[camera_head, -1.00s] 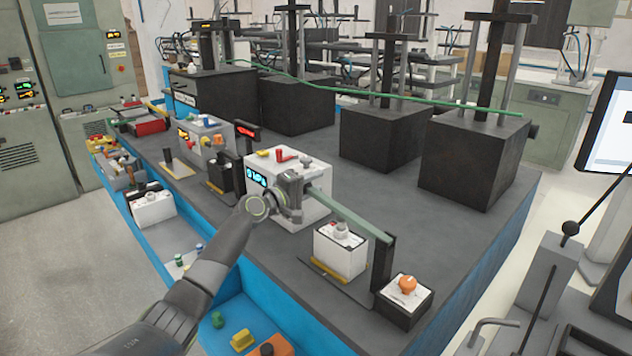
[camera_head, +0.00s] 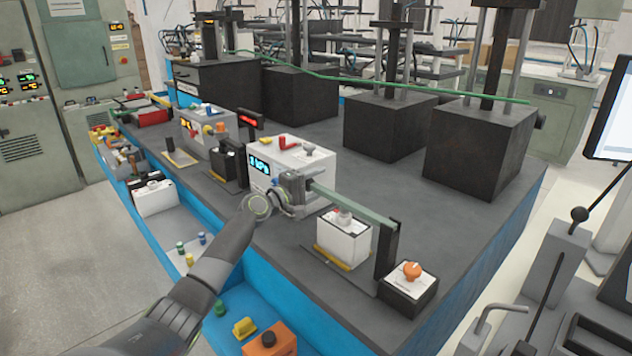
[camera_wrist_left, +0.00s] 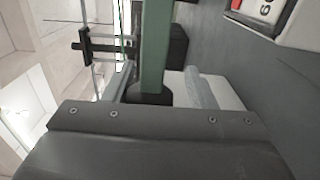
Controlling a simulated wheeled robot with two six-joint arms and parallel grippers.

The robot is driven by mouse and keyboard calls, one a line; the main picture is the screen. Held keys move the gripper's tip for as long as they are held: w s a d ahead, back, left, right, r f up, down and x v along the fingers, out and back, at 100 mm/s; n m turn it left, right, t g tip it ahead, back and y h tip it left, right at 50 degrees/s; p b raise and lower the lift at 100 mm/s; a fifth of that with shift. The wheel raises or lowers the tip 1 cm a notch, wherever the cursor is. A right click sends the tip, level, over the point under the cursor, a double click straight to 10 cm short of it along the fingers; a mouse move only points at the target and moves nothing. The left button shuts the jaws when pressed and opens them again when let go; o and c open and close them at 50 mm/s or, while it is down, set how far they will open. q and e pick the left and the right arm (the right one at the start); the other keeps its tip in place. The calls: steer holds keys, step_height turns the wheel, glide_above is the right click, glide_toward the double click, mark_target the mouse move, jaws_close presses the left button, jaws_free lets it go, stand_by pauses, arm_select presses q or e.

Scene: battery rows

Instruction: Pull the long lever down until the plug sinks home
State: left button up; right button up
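The long lever (camera_head: 345,201) is a flat green bar. It runs from my left gripper (camera_head: 298,190) to a black post (camera_head: 386,248) on the right, sloping down toward the post in the picture. My left gripper appears shut on the lever's free end, though its fingers are partly hidden. In the left wrist view the green lever (camera_wrist_left: 156,45) runs down to the dark gripper body. My right gripper is not in view.
A white box with a blue display (camera_head: 289,164) stands just behind my gripper. A black box with an orange knob (camera_head: 412,270) sits right of the post. Large black blocks (camera_head: 480,150) line the back. Grey bench top (camera_head: 350,165) lies clear between.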

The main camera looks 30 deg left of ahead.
arm_select(q)
steer(key=shift+r, duration=0.2)
steer(key=shift+b+v, duration=0.55)
steer(key=shift+v, duration=8.15)
